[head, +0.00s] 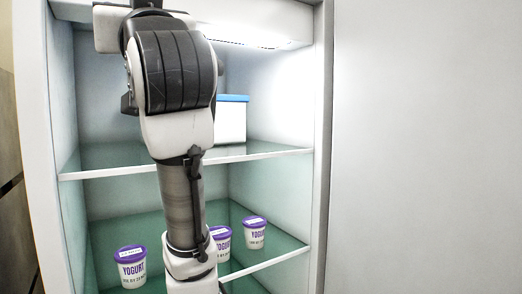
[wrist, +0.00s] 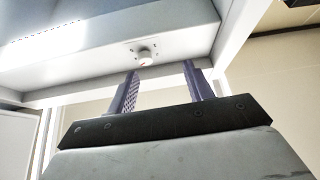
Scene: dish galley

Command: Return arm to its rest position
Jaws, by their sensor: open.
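My arm crosses the head view in front of an open fridge (head: 300,170), running from the top of the picture down to the lower edge. My gripper (wrist: 160,85) shows in the wrist view, with its two fingers apart and nothing between them. Beyond the fingers are the underside of a white housing and a round knob (wrist: 144,56). The gripper's fingers cannot be made out in the head view.
Yogurt tubs with purple lids stand on the lower glass shelf: one at left (head: 131,267), one partly behind my arm (head: 221,243), one at right (head: 254,232). A white box with a blue lid (head: 231,120) is on the upper shelf (head: 255,154). A plain pale panel (head: 430,150) fills the right.

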